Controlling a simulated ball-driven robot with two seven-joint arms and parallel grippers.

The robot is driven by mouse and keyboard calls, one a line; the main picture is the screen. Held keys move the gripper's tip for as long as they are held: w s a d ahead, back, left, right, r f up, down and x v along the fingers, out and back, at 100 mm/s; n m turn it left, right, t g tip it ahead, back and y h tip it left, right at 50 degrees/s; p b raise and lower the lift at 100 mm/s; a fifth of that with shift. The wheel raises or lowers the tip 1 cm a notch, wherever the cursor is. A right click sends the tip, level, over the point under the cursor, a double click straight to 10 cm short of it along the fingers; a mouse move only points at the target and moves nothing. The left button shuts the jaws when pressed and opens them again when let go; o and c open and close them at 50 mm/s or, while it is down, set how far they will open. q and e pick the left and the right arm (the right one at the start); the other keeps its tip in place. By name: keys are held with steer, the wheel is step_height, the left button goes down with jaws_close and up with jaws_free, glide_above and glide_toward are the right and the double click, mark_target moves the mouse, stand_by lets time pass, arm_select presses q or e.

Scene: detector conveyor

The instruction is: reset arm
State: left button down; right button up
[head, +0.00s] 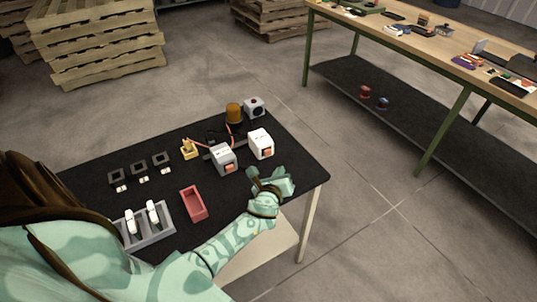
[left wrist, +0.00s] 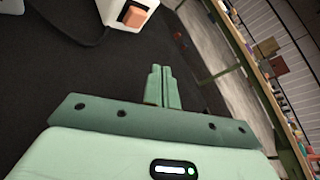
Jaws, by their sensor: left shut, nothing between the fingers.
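My left gripper (head: 254,174) is over the black table (head: 85,183) near its right front edge, in front of the white boxes. In the left wrist view its fingers (left wrist: 160,70) are together with nothing between them. A white box with an orange switch (head: 261,144) stands just beyond the gripper. A second such box (head: 222,159) stands to its left. One white box with an orange switch (left wrist: 128,12) shows at the top of the left wrist view, apart from the fingers. My right gripper is not in view.
A red tray (head: 194,203) and a grey rack (head: 158,237) with white pieces stand left of my forearm. An amber beacon (head: 233,113), a yellow part (head: 189,149) and several small dark blocks are farther back. A long workbench (head: 440,45) stands beyond open floor.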

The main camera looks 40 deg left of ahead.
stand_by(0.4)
arm_select(q)
steer(key=s+r+n+g, duration=0.1)
steer(key=s+n, duration=0.3)
steer(key=s+a+r+n+g+y, duration=0.1)
steer(key=s+n, duration=0.2)
steer(key=s, duration=0.1)
steer(key=s+r+n+g+y, duration=0.1)
steer(key=s+r+n, duration=0.1)
steer(key=s+n, duration=0.2)
steer(key=shift+s+a+n+g, duration=0.3)
steer(key=shift+s, duration=0.25)
steer(key=s+d+r+n+g+h, duration=0.1)
steer(key=s+d+r+n+g, duration=0.2)
steer(key=s, duration=0.4)
steer(key=s+d+r+n+g+h, duration=0.1)
steer(key=s+r+n+h, duration=0.1)
steer(key=s+n, duration=0.4)
steer(key=s+d+f+m+g+h, duration=0.1)
steer(key=s+d+f, duration=0.15)
steer(key=f, duration=0.95)
steer(key=s+d+f+g+h, duration=0.1)
steer(key=s+d+f+h, duration=0.15)
steer(key=f, duration=1.05)
steer(key=s+f+n+g, duration=0.3)
steer(key=s+f, duration=1.2)
steer(key=s, duration=0.5)
steer(key=shift+s+a+f+h, duration=0.25)
steer(key=shift+s+f+h, duration=0.05)
steer(key=shift+f+h, duration=0.1)
